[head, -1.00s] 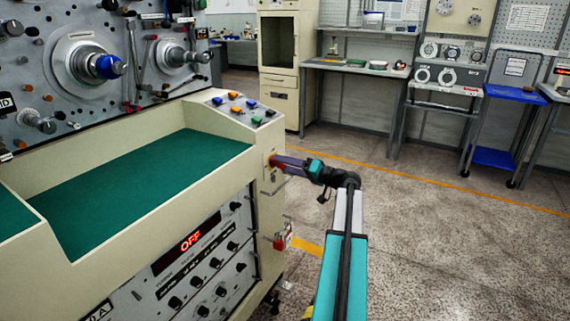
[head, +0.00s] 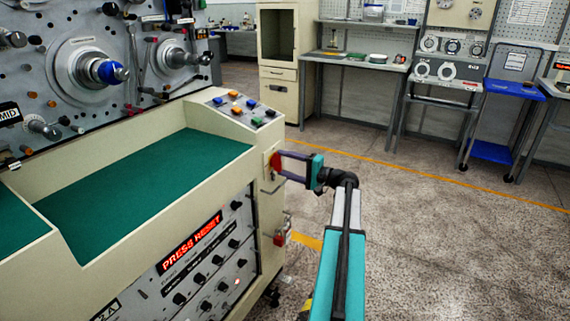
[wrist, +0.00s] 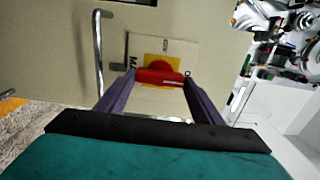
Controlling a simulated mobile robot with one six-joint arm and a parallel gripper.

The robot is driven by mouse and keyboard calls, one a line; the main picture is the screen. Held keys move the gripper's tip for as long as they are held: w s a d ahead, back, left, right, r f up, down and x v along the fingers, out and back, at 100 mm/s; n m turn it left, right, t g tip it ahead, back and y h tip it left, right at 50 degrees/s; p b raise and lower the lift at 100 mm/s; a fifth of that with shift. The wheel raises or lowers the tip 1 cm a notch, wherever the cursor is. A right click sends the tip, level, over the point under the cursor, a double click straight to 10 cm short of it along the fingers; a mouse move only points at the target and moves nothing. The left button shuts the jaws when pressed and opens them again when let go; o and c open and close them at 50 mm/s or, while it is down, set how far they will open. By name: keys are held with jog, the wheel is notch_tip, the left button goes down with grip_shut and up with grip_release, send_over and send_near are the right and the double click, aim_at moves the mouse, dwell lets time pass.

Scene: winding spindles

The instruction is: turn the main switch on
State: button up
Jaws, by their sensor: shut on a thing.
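The main switch, a red rotary handle (head: 275,164), is on the end face of the cream machine cabinet. In the wrist view the red handle (wrist: 160,76) lies across a yellow plate (wrist: 163,62) and spans between my two fingers. My gripper (head: 281,167) reaches it from the right and is shut on the handle. In the wrist view, the purple fingers of my gripper (wrist: 159,82) touch its two ends. The cabinet's front display (head: 191,242) reads "PRESS RESET" in red. The label beside the switch is partly hidden.
A sloped panel (head: 241,107) with several coloured buttons sits above the switch. A metal bar handle (wrist: 98,50) stands close to my fingers. A red padlock-like part (head: 280,238) hangs lower on the cabinet. The floor to the right is clear up to the benches.

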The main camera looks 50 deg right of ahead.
jog(key=shift+f, duration=0.1)
jog(key=o, duration=1)
jog(key=shift+o, duration=0.2)
jog(key=shift+s, duration=0.15)
jog(key=v, duration=1.3)
jog(key=shift+s, duration=0.3)
